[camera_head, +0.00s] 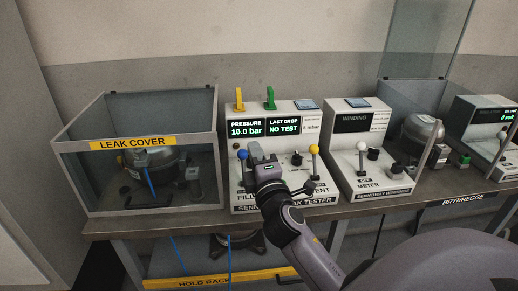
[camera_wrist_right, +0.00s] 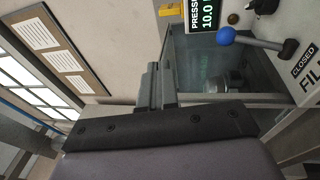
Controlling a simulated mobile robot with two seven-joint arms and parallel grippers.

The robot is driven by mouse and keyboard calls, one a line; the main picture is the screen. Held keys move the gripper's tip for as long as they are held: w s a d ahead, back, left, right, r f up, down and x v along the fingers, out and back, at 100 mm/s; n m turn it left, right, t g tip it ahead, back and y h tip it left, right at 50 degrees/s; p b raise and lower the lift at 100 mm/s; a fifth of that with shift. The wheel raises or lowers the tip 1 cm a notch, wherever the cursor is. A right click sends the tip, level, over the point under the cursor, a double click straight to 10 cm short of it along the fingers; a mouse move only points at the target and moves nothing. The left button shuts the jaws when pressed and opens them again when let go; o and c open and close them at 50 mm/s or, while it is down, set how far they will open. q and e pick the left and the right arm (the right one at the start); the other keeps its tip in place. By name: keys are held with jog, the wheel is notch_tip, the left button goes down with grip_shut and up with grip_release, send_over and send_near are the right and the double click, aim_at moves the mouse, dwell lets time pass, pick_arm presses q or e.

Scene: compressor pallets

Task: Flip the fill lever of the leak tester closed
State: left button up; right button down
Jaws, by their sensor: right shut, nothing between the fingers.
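The leak tester (camera_head: 285,119) is a white console whose display reads PRESSURE 10.0 bar, LAST DROP NO TEST. Its fill lever has a blue ball knob (camera_head: 242,154), also in the right wrist view (camera_wrist_right: 226,36), where the stalk runs from the ball to a pivot beside a CLOSED label (camera_wrist_right: 303,62). My right gripper (camera_head: 258,152) is in front of the console, just right of the blue knob in the head view. It is shut and empty; its fingers (camera_wrist_right: 152,88) appear apart from the knob in the wrist view. It hides part of the FILL label. My left gripper is not in view.
A yellow-knobbed lever (camera_head: 314,149) stands at the tester's right. The clear leak cover (camera_head: 135,142) is at the left, with a compressor inside. The winding meter (camera_head: 366,150) stands at the right. Yellow and green handles (camera_head: 270,98) rise from the tester's top.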

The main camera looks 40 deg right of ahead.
jog(key=shift+s+a+r, duration=0.2)
jog(key=shift+s+r, duration=0.2)
jog(key=shift+s, duration=0.2)
jog(key=shift+s+a+r, duration=0.2)
jog(key=shift+s+r, duration=0.15)
jog(key=shift+s, duration=0.2)
